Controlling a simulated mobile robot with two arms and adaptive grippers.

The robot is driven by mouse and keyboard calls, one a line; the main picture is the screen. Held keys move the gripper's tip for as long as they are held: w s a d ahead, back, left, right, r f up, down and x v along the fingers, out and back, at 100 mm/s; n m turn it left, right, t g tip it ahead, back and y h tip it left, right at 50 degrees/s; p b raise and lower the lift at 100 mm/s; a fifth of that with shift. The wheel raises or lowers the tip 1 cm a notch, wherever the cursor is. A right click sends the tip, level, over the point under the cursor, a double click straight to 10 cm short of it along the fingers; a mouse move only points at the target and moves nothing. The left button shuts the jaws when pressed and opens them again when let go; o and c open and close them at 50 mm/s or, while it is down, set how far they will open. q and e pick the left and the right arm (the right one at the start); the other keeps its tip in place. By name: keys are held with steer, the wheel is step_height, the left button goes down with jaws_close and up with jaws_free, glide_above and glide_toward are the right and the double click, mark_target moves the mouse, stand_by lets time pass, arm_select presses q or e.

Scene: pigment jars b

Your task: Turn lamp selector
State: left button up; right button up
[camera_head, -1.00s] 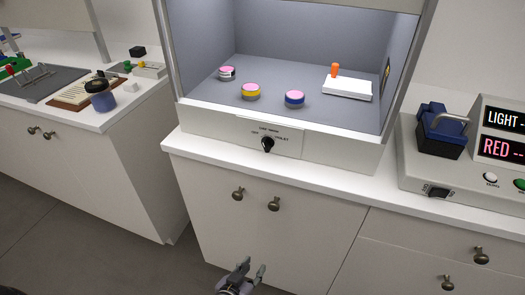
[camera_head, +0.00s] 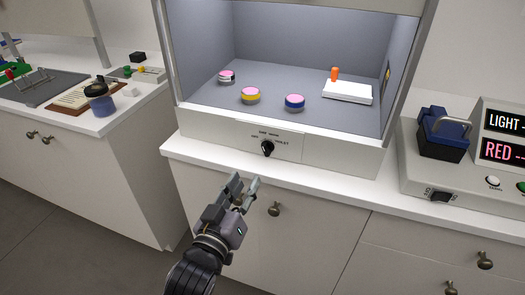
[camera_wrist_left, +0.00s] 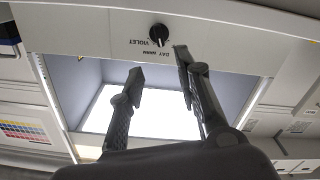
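The lamp selector (camera_head: 267,148) is a black knob on the white front panel of the lamp booth, with printed labels around it; "VIOLET" reads to its right. It also shows in the left wrist view (camera_wrist_left: 158,34), upside down, near the top. My left gripper (camera_head: 245,184) is open and empty, below and slightly left of the knob in the head view, apart from it. In the left wrist view its two fingers (camera_wrist_left: 157,62) are spread, with the right fingertip close to the knob in the picture. My right gripper is not in view.
Inside the booth stand several pink-topped jars, one with a yellow band (camera_head: 250,96) and one with a blue band (camera_head: 295,102), and a white block (camera_head: 347,92) with an orange peg. The counter edge (camera_head: 190,160) juts out below the panel. A light meter console (camera_head: 470,170) stands right.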

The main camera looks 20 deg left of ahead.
mark_target(264, 150)
arm_select(q)
steer(key=w+p, duration=0.1)
steer(key=w, duration=1.1)
steer(key=shift+w+d, duration=0.15)
steer(key=shift+d, duration=0.05)
steer(key=shift+c, duration=0.3)
jaws_close()
